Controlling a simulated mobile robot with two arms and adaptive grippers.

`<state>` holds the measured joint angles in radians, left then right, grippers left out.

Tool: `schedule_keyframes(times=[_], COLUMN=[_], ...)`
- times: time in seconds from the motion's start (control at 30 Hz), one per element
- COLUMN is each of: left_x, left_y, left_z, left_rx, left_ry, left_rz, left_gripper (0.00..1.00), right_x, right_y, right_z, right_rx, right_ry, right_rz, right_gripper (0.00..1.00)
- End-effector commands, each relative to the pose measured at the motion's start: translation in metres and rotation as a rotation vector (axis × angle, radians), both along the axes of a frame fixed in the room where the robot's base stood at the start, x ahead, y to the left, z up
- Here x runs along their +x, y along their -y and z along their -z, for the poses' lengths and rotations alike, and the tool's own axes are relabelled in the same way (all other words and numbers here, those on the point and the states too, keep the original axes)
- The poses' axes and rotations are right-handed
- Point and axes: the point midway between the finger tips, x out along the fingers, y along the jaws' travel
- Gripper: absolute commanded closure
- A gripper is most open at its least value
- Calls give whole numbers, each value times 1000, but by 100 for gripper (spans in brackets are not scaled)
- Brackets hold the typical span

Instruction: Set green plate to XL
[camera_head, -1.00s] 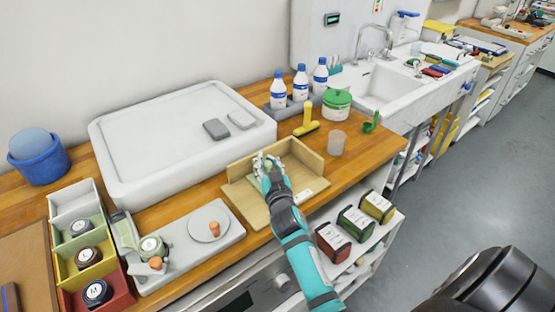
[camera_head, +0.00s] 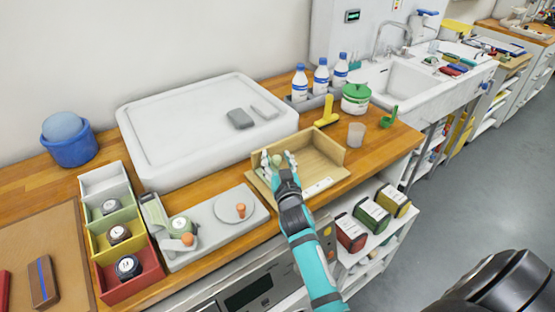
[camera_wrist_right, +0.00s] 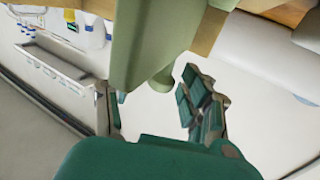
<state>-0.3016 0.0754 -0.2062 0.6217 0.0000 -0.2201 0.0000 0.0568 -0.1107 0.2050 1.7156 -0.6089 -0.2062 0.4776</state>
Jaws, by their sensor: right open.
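My right gripper (camera_head: 278,160) is open over the left part of a wooden tray with raised sides (camera_head: 322,152). A small pale green piece (camera_head: 277,161) shows between its fingers in the head view. In the right wrist view a large pale green part with a short round stub (camera_wrist_right: 160,80) lies close, the stub between the dark green finger pads. I cannot tell whether this is the green plate, and no XL mark is readable. My left gripper is out of view.
Colored bins (camera_head: 128,287) with labelled round pieces stand at the left. A big white tray (camera_head: 190,130) is behind.

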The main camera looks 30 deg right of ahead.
Motion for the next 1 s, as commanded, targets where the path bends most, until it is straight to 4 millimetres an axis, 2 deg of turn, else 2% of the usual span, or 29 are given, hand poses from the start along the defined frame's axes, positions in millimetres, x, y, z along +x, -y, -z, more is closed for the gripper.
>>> schedule_keyframes(times=[0.1,0.27,0.5,0.7,1.0], left_x=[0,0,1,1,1], left_y=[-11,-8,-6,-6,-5], left_z=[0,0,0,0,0], left_rx=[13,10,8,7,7], left_ry=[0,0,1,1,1], left_rz=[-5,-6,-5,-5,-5], left_gripper=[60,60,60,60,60], right_x=[1,1,0,-1,-1], right_y=[-1,0,0,1,1], right_z=[-2,-14,-60,-90,-101], right_rx=[0,-4,-4,-1,0], right_ry=[3,7,8,4,1], right_rz=[-1,-1,-1,1,1], right_gripper=[53,53,53,53,53])
